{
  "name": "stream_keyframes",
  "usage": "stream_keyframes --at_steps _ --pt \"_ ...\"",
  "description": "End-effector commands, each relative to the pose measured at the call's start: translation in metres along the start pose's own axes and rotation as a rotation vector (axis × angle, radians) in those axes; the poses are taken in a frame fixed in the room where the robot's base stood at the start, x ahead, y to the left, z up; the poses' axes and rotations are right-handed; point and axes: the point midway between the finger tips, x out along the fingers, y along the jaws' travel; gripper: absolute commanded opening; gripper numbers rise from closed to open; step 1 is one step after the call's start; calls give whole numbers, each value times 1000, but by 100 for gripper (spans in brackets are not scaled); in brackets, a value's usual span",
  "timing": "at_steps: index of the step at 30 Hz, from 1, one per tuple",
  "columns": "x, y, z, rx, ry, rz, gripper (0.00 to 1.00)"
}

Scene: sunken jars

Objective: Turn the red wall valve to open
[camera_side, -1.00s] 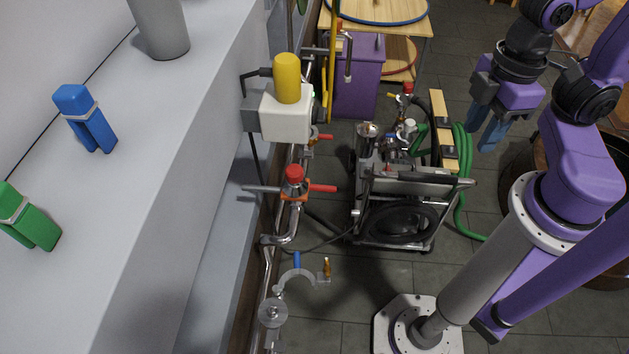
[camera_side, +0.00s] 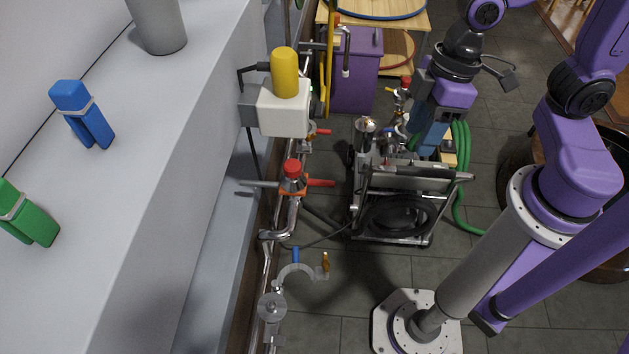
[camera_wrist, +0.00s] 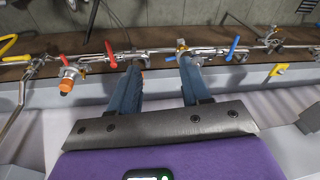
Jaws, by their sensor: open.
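In the side view, a wall pipe carries a valve with a red cap (camera_side: 292,167) and a red lever (camera_side: 321,183) pointing right. A smaller red handle (camera_side: 323,132) sits farther along the pipe. My gripper (camera_side: 424,147) hangs open and empty to the right of the pipe, above the cart, clear of both handles. In the wrist view, my open gripper (camera_wrist: 157,72) points at the pipe. A red handle (camera_wrist: 110,54) is beside the left fingertip, apparently beyond it. A valve with an orange-red cap (camera_wrist: 66,84) is farther left. I cannot match these valves surely between views.
A wheeled metal cart (camera_side: 405,185) stands on the floor below my gripper, with a green hose (camera_side: 463,180) beside it. A white box with a yellow cylinder (camera_side: 285,75) projects over the pipe. A blue handle (camera_wrist: 232,47) is right in the wrist view.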

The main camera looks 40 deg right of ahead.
Motion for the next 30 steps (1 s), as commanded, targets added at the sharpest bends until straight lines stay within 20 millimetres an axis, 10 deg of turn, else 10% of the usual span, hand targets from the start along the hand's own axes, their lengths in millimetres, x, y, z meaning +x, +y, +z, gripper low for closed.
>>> stream_keyframes --at_steps 6,13,23,30 --pt "49 54 -67 141 143 27 47" --pt "100 126 -102 239 261 153 47" --pt "176 235 -90 329 324 448 47" --pt "239 242 -72 208 365 654 47"
